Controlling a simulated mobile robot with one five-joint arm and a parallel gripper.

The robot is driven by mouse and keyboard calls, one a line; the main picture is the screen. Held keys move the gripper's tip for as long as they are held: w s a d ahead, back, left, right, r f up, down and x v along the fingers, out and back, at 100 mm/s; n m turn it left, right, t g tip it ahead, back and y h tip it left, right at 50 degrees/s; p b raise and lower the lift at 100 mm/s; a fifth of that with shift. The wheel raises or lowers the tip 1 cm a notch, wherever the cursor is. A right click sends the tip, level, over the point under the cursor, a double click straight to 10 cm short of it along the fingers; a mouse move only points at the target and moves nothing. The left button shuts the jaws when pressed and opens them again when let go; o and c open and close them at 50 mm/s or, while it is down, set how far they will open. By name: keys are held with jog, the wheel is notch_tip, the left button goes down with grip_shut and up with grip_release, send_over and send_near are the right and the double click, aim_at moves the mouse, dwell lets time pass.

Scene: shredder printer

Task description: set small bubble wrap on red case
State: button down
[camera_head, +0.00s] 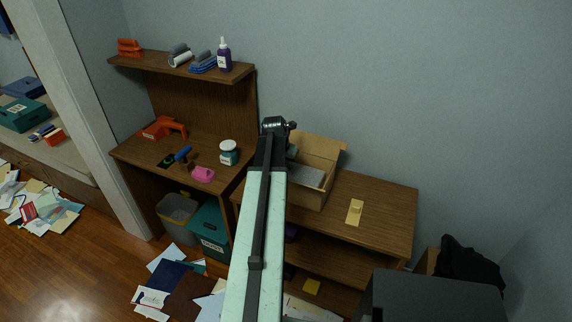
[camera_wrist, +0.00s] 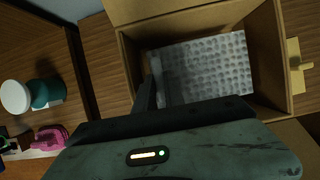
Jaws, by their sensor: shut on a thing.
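The small bubble wrap (camera_wrist: 215,65) is a grey-white sheet of bubbles inside an open cardboard box (camera_wrist: 272,40). In the head view, a grey patch of it (camera_head: 306,175) shows in the box. My gripper (camera_wrist: 157,88) reaches into the box and is shut on the wrap's left edge in the wrist view. In the head view, my arm hides most of the gripper. I cannot tell for sure which thing is the red case. A small red item (camera_head: 53,136) lies on the bench at far left, and a red-orange item (camera_head: 130,47) is on the upper shelf.
The box stands on a wooden cabinet (camera_head: 385,210) beside a yellow item (camera_head: 354,212). Papers litter the floor. A dark machine (camera_head: 435,295) stands front right.

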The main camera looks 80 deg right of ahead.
jog(key=c, duration=1.3)
grip_release()
jog(key=shift+c, duration=0.2)
jog(key=shift+r, duration=0.1)
jog(key=p+v, duration=0.7)
jog(key=shift+a+r, duration=0.2)
jog(key=shift+r, duration=0.1)
